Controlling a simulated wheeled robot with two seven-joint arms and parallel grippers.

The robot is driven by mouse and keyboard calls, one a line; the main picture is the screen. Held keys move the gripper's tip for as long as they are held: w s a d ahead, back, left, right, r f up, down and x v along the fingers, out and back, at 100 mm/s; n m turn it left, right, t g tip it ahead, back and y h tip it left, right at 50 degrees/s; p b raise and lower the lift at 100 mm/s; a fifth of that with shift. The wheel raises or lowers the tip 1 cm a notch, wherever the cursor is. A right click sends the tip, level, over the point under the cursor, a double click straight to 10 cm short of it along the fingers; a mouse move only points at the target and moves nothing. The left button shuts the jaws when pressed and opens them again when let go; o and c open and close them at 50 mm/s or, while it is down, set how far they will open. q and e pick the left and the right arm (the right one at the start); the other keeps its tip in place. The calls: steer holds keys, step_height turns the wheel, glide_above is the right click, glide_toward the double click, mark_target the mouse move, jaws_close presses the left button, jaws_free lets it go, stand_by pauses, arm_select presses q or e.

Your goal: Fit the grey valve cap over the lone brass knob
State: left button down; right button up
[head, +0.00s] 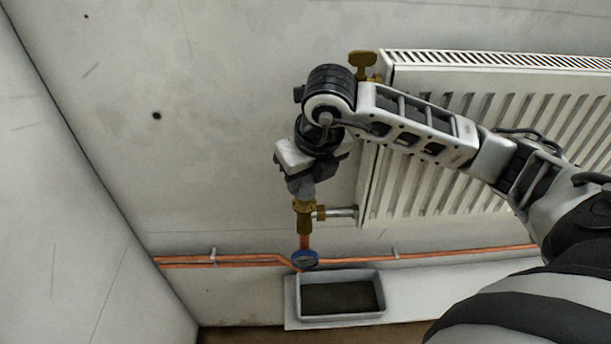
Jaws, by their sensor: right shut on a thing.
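The grey valve cap (300,189) is in my right gripper (303,178), which is shut on it and points down. The cap is small and partly hidden by the dark fingers. Right below it is the brass valve (304,214), upright on a copper pipe beside the radiator's lower left corner. The cap's lower edge meets the top of the brass in the picture; whether it sits over the knob or just above it I cannot tell. The knob's top is hidden. My left gripper is not in view.
The white radiator (430,195) fills the right, with a brass wing key (363,62) at its top corner. Copper pipes (440,254) run low along the wall. The wall (180,130) at left is clear.

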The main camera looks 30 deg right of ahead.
arm_select(q)
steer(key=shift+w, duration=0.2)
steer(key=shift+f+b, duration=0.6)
steer(key=shift+b, duration=0.8)
arm_select(e)
steer(key=shift+f, duration=1.15)
